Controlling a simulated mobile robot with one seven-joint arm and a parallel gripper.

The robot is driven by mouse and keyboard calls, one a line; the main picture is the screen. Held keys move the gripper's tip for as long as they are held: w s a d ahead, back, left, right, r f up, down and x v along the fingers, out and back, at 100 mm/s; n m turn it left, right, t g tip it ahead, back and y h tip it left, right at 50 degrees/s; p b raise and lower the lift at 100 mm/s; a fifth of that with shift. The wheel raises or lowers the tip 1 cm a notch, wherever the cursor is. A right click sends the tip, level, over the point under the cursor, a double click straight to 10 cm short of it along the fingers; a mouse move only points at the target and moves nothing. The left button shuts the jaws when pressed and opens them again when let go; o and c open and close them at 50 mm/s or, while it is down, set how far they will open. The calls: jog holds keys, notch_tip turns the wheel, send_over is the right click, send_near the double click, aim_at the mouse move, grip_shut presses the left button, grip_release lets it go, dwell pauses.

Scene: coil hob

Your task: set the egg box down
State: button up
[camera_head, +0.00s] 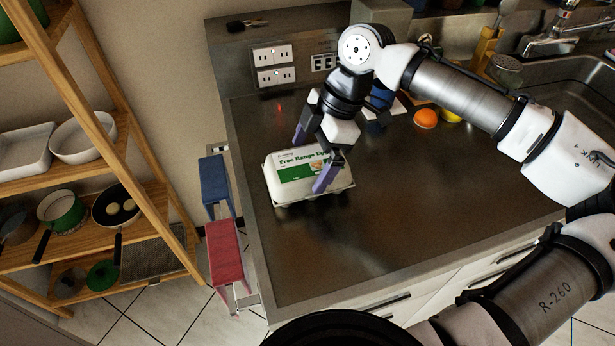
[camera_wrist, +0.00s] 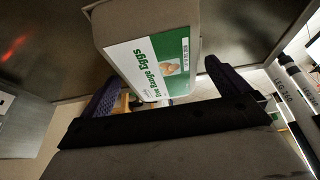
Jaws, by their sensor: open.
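The egg box (camera_head: 287,187) is a pale carton with a green and white "Free Range Eggs" label. It rests flat on the left part of the dark steel counter (camera_head: 360,240), near its left edge. My gripper (camera_head: 311,162) is right above the box, its purple fingers spread apart. In the head view one finger is over the box's back side and one in front of its label's right part. In the wrist view the box (camera_wrist: 185,25) lies ahead between the two open fingers (camera_wrist: 168,88), and I see a gap on each side. Its underside is hidden.
An orange (camera_head: 425,118) and a blue item (camera_head: 381,97) lie behind my gripper, to the right. The sink (camera_head: 575,90) is at the far right. A wooden shelf (camera_head: 90,170) with pans stands at left. The counter's front middle is clear.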

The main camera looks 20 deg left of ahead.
aim_at(308, 162)
jog(key=x, duration=0.3)
jog(key=shift+s, duration=0.1)
jog(key=shift+s+f, duration=0.2)
jog(key=shift+w+a+f, duration=0.2)
jog(key=shift+w+f, duration=0.05)
jog(key=shift+f, duration=0.05)
jog(key=c, duration=0.3)
jog(key=shift+c, duration=1)
jog(key=shift+r, duration=0.25)
jog(key=shift+c, duration=0.4)
notch_tip(308, 162, up, 19)
jog(key=shift+f+b, duration=0.15)
jog(key=shift+b, duration=0.45)
jog(key=shift+r, duration=0.65)
